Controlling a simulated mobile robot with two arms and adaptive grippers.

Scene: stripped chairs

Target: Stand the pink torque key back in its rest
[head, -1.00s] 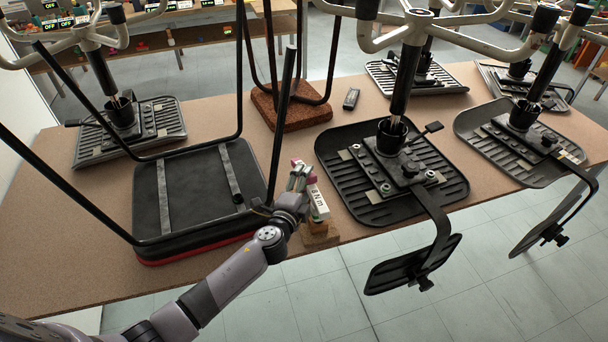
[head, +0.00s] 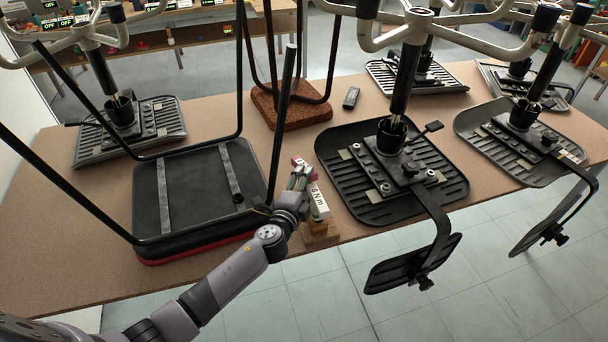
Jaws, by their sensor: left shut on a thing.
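My left gripper (head: 299,178) is shut on the pink torque key (head: 297,160) near the front edge of the table. Only small pink parts of the key show around the fingers; the rest of it is hidden by the gripper. A small wooden block (head: 321,234), which looks like the rest, sits at the table edge just below and right of the gripper. A white label reading "8 N m" (head: 319,203) shows above the block. I cannot tell whether the key touches the block. My right gripper is not in view.
An upturned black chair seat (head: 185,190) with tall black legs stands left of the gripper. A black seat plate with its post (head: 345,180) is close on the right. A dark handheld object (head: 351,98) lies farther back. Bare table lies at the left front (head: 60,240).

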